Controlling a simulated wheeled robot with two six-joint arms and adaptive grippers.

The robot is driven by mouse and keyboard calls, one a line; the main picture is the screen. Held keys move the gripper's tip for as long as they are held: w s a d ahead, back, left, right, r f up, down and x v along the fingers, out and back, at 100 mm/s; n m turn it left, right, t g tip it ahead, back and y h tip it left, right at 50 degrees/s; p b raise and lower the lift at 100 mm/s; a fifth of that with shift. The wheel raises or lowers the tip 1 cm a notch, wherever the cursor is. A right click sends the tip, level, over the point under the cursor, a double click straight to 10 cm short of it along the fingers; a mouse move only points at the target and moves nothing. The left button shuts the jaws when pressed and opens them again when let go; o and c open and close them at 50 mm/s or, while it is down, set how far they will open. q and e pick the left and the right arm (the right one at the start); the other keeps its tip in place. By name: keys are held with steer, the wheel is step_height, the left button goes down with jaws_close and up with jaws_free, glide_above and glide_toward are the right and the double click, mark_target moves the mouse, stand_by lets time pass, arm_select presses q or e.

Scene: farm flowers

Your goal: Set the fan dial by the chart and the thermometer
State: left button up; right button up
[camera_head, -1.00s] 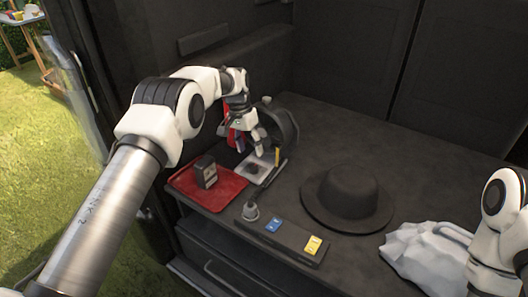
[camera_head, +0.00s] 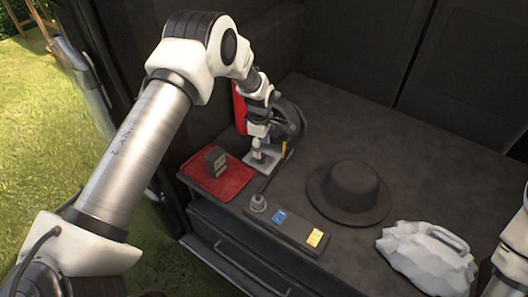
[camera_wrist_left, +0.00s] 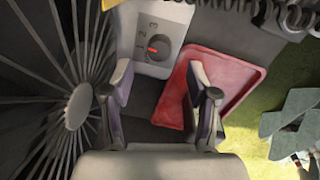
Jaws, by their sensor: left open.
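The fan (camera_head: 290,118), dark and round, stands at the back of the dark worktop, with a pale control plate (camera_head: 283,160) at its foot. In the left wrist view the plate (camera_wrist_left: 140,22) carries the numbers 1, 2 and 3 around a grey dial (camera_wrist_left: 159,50) with a red mark. The mark is on the knob's left part; I cannot tell its exact setting. My left gripper (camera_head: 260,150) is open over the plate and hides the dial in the head view. Its fingers (camera_wrist_left: 158,82) are apart and empty near the dial. I cannot identify the chart or thermometer.
A red tray (camera_head: 232,188) holds a small dark box (camera_head: 215,160). In front lie a grey knob-like piece (camera_head: 258,203) and a dark strip (camera_head: 295,232) with blue and yellow pieces. A black hat (camera_head: 349,190) and a white jug-like object (camera_head: 428,258) stand right.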

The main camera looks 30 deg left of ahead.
arm_select(q)
step_height(320, 180, down, 6)
steer(key=shift+w+r, duration=0.15)
jaws_close()
steer(key=shift+m, duration=0.3)
steer(key=shift+m+b, duration=0.55)
steer(key=shift+m, duration=0.55)
steer(key=m+b, duration=0.1)
steer(key=m, duration=0.1)
steer(key=shift+m, duration=0.3)
steer(key=m+b, duration=0.1)
steer(key=m, duration=0.4)
steer(key=shift+a+b, duration=0.1)
steer(key=shift+b, duration=0.3)
